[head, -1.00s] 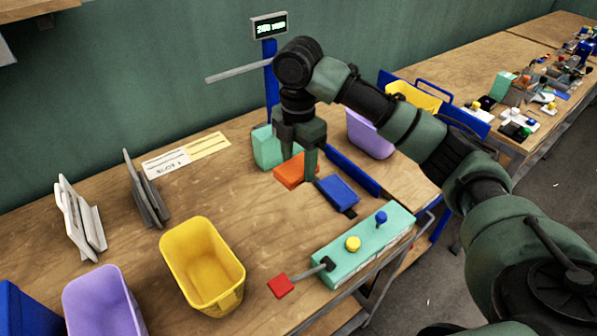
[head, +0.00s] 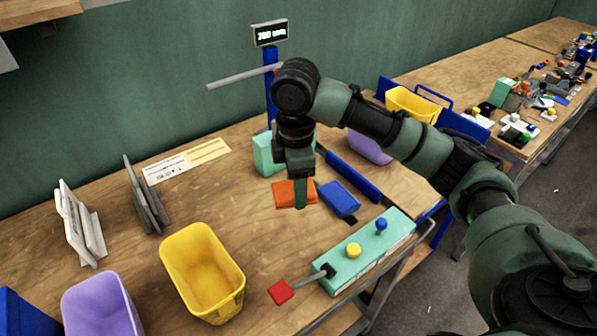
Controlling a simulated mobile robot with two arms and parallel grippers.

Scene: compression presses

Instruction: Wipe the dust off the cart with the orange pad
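My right arm comes in from the right, and its gripper (head: 301,186) points down at the orange pad (head: 281,194). One finger shows in front of the pad; the other is hidden. The pad has shifted together with the gripper, so it appears held. It lies flat, low over or on the wooden top (head: 265,228), left of a blue block (head: 338,200). I cannot tell a separate cart from this wooden top, and I cannot make out dust. My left gripper is out of view.
A mint control box (head: 345,271) with yellow and blue knobs and a red-tipped lever (head: 281,292) stands in front. A yellow bin (head: 203,270) is left of it. A mint block (head: 266,153), a blue post (head: 270,85) and a blue rail (head: 352,176) are close to the gripper.

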